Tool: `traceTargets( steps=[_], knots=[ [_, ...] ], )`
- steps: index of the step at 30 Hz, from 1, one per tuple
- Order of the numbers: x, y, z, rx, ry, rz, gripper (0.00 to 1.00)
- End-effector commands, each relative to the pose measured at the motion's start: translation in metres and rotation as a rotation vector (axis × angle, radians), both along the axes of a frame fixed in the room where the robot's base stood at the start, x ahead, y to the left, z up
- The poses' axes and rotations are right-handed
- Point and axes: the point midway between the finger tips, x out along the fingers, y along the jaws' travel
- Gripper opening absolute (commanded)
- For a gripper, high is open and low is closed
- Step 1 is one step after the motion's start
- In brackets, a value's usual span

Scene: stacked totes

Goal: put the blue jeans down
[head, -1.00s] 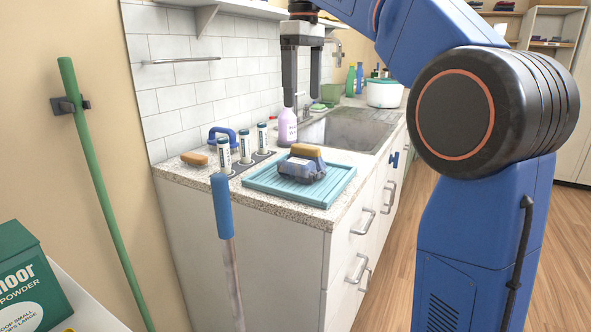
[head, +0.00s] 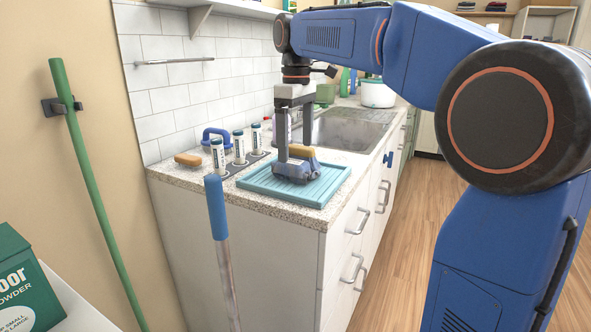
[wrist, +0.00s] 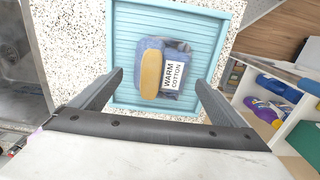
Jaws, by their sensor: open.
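The blue jeans (head: 287,173) appear as a small folded blue bundle on a teal ribbed tray (head: 256,189). In the wrist view the bundle (wrist: 179,48) bears a white label reading "WARM COTTON". A tan-yellow sponge or brush (wrist: 151,68) lies on its left part. My gripper (head: 295,150) is open and low over the tray, pointing down. In the wrist view its fingertips (wrist: 159,78) stand apart, one to each side of the bundle. I cannot tell whether either finger touches it.
Several white-labelled tubes (head: 238,146), a brush (head: 188,160) and a blue-handled item (head: 216,133) stand left of the tray. The sink (head: 350,129) is behind. A blue-topped pole (head: 217,208) rises in front of the counter. Floor at right is clear.

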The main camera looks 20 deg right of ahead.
Motion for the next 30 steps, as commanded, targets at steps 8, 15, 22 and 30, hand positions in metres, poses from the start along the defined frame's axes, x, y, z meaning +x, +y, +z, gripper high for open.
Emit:
traceTargets(
  steps=[8,15,22,30],
  knots=[
    [-0.003,0.003,-0.035,0.000,0.001,0.000,0.94],
    [-0.002,0.003,-0.040,0.000,0.000,0.000,0.94],
    [-0.002,0.003,-0.040,0.000,0.000,0.000,0.59],
    [-0.002,0.003,-0.039,0.000,0.000,0.000,0.24]
  ],
)
